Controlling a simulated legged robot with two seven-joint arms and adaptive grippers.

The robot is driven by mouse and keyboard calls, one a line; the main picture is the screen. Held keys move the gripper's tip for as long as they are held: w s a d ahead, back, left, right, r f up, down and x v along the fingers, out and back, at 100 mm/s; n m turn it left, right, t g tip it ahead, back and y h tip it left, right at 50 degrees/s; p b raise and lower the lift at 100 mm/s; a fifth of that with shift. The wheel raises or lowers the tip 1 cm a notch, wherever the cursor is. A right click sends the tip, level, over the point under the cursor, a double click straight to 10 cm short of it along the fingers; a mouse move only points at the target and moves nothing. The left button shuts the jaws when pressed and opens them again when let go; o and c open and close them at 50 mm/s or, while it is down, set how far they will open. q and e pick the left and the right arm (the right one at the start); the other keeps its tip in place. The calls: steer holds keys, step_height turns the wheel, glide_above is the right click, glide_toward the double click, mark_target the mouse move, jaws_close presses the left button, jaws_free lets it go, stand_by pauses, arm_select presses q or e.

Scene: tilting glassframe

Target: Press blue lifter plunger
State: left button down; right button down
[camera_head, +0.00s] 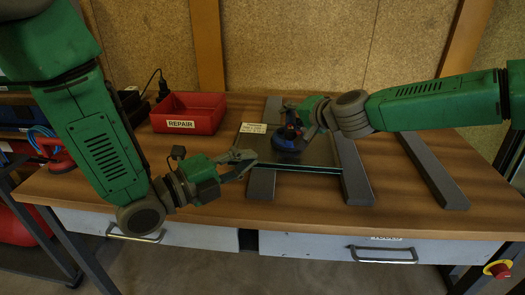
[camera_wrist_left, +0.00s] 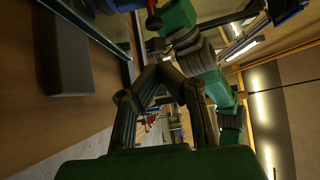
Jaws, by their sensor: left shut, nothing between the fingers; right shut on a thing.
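The blue lifter (camera_head: 288,140) is a round dark-blue cup with a small red part on top. It sits on a glass pane (camera_head: 318,152). My right gripper (camera_head: 305,122) is shut on the blue lifter from the right; its fingertips are partly hidden. My left gripper (camera_head: 254,155) is shut and empty, to the left of the lifter and apart from it. In the left wrist view, my left gripper's fingers (camera_wrist_left: 157,72) meet. A red knob (camera_wrist_left: 153,20) shows above them; I cannot tell for sure that it is the plunger.
The pane lies across grey bars (camera_head: 356,180) on the wooden table (camera_head: 215,215). A white label (camera_head: 253,128) is at its left corner. A red REPAIR bin (camera_head: 188,113) stands at the back left. Another grey bar (camera_head: 435,170) lies right. The front middle is clear.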

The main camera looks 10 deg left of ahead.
mark_target(291, 135)
arm_select(q)
steer(key=a+m+g+h, duration=0.1)
steer(key=m+g, duration=0.1)
steer(key=w+a+m+g+h, duration=0.1)
steer(key=g, duration=0.2)
steer(key=a+m+g+h, duration=0.1)
steer(key=m+g, duration=0.1)
steer(key=shift+w+a+f+m+g+h, duration=0.1)
steer(key=shift+w+a+m+g+h, duration=0.1)
steer(key=shift+m+g+h, duration=0.1)
steer(key=shift+d, duration=0.1)
steer(key=w+d, duration=0.6)
steer(key=d, duration=0.3)
steer(key=shift+w+d, duration=0.2)
steer(key=shift+d, duration=0.1)
